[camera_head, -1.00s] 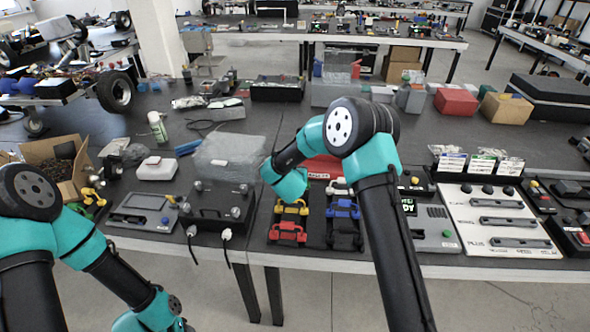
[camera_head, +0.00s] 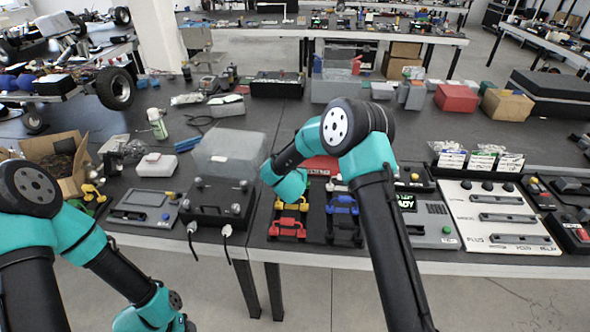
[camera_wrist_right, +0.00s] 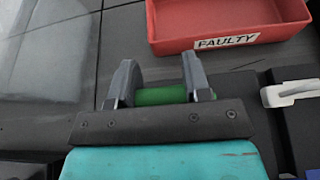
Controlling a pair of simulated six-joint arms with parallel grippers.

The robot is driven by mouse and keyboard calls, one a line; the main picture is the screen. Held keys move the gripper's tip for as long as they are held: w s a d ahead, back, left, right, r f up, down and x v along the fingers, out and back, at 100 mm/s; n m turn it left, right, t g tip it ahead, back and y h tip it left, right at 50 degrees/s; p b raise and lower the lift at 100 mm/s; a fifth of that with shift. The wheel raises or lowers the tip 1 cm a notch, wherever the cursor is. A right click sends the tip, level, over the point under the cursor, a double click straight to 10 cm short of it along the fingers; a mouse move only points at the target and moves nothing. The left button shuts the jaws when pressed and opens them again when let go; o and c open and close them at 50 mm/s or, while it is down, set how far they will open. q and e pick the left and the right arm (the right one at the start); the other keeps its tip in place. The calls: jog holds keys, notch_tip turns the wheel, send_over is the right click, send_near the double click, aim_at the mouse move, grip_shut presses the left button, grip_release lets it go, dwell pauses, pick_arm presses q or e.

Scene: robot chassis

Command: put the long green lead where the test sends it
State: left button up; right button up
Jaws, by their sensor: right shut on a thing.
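In the right wrist view my right gripper (camera_wrist_right: 160,88) is shut on a green cylindrical piece (camera_wrist_right: 160,96), which spans between its two fingers. The rest of this green thing is hidden, so I cannot see its length. In the head view this gripper is hidden behind its own teal arm, close to the red tray labelled FAULTY (camera_head: 322,168). The tray also shows in the wrist view (camera_wrist_right: 228,22), beyond the fingers and apart from them. A tester with a small green-lit display (camera_head: 407,203) stands right of the arm. My left gripper is out of view.
Red leads (camera_head: 287,228) and yellow leads lie on a dark rack, with blue leads (camera_head: 341,211) beside them. A black box (camera_head: 215,203) with a clear cover (camera_head: 228,152) stands left. A white panel with slots (camera_head: 500,218) stands right. A cardboard box (camera_head: 62,165) is far left.

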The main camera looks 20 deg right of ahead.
jog(key=o, duration=1)
jog(key=shift+f, duration=0.1)
jog(key=shift+r, duration=0.65)
jog(key=v, duration=0.5)
jog(key=s+f+v, duration=0.1)
jog(key=v, duration=0.5)
jog(key=d+f+v, duration=0.1)
jog(key=v, duration=0.4)
jog(key=shift+s+f, duration=0.15)
jog(key=shift+s, duration=0.2)
jog(key=shift+a, duration=0.1)
